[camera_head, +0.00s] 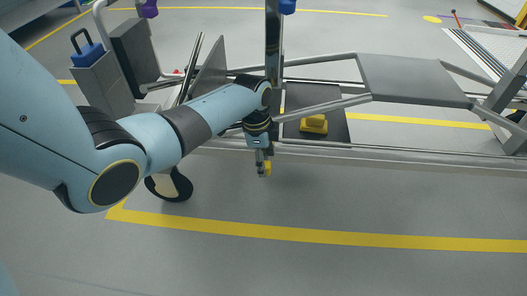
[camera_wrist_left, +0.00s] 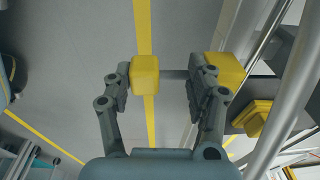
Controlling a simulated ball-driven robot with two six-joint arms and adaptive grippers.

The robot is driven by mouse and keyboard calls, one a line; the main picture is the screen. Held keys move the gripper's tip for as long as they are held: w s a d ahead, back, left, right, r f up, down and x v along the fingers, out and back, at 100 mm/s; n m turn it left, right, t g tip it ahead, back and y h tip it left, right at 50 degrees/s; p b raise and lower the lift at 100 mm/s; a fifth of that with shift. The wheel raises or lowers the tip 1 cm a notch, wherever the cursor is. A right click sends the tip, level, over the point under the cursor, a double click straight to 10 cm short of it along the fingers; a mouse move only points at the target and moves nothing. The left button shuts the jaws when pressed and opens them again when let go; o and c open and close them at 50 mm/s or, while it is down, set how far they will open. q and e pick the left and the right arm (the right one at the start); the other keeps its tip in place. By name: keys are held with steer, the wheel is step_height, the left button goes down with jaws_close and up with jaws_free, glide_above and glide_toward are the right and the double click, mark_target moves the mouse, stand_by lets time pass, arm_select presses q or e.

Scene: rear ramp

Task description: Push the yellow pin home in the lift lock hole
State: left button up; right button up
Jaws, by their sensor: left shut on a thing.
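The yellow pin (camera_wrist_left: 145,76) shows its yellow head between the fingers of my left gripper (camera_wrist_left: 162,84) in the left wrist view. A grey shaft runs right from the head toward a yellow block (camera_wrist_left: 226,67) beside and behind the right finger. In the head view my left gripper (camera_head: 263,168) points down in front of the grey frame rail, with the yellow pin's head (camera_head: 268,167) at its tip. The gripper is shut on the pin. The lock hole itself is not visible, and I cannot tell how far the shaft is in. My right gripper is not in view.
A yellow pedal-like block (camera_head: 314,125) sits on a dark plate behind the rail (camera_head: 400,160). A grey flat panel (camera_head: 415,80) is on the frame at right. A caster wheel (camera_head: 170,185) stands left of the gripper. The floor in front is clear, with a yellow line (camera_head: 300,237).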

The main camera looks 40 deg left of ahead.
arm_select(q)
steer(key=shift+w, duration=0.1)
stand_by(0.7)
stand_by(0.4)
steer(key=shift+w+a+r, duration=0.15)
steer(key=shift+w, duration=0.05)
